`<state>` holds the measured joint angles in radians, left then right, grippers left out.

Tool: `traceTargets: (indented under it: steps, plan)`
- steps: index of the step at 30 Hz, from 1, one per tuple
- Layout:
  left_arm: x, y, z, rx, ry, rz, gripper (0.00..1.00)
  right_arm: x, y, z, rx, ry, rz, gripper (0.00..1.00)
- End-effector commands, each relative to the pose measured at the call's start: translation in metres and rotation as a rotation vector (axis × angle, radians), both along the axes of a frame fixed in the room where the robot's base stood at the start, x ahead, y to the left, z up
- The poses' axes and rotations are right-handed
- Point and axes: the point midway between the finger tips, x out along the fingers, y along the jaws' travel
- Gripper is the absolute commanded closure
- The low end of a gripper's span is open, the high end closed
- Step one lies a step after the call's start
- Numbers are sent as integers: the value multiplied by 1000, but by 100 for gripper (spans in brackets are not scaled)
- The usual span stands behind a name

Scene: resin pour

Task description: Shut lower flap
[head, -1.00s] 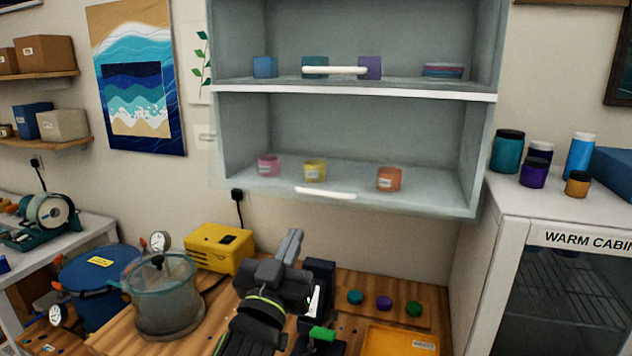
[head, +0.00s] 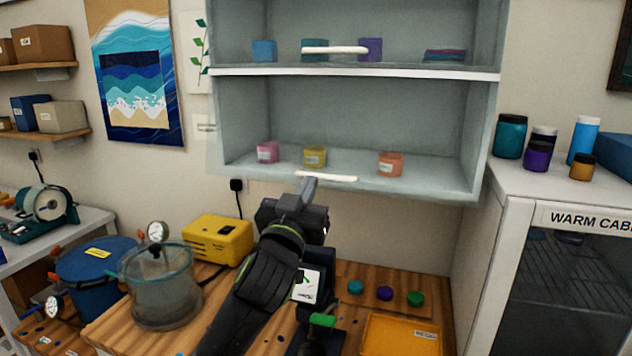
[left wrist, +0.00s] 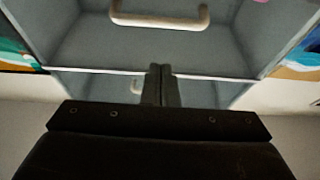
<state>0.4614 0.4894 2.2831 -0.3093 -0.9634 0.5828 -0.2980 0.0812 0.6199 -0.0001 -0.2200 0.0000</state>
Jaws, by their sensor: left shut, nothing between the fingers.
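The grey wall cabinet (head: 345,115) has an upper and a lower compartment. A pale bar handle (head: 327,177) sits at the front of the lower compartment's bottom edge, and another handle (head: 335,49) is in front of the upper one. The lower flap's panel is hard to make out, so I cannot tell its angle. My left gripper (head: 309,186) is shut and empty, its tips just below the lower handle's left end; contact cannot be told. Its closed fingers (left wrist: 160,85) also show in the left wrist view, with a large handle (left wrist: 160,18) above them. My right gripper is out of view.
Pink (head: 267,152), yellow (head: 314,156) and orange (head: 390,164) jars stand in the lower compartment. Below are a clear pot (head: 160,285), a yellow case (head: 218,240) and an orange tray (head: 400,336) on the wooden bench. The warm cabinet (head: 560,270) stands at right.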

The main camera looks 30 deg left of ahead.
Motion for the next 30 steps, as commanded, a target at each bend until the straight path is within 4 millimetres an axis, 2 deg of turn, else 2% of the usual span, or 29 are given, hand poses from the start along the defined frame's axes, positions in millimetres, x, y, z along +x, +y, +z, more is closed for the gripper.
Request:
traceTargets:
  steps: [2,10,16,26,30]
  plan:
    - [14,4,9,0,1,1,100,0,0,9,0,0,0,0]
    - [42,10,-7,0,2,0,100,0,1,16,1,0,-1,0]
    - [49,12,-12,1,0,-1,100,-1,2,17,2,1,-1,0]
    - [49,11,-12,1,-1,-1,100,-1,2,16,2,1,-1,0]
    - [53,12,-17,4,-13,-1,100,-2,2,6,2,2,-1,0]
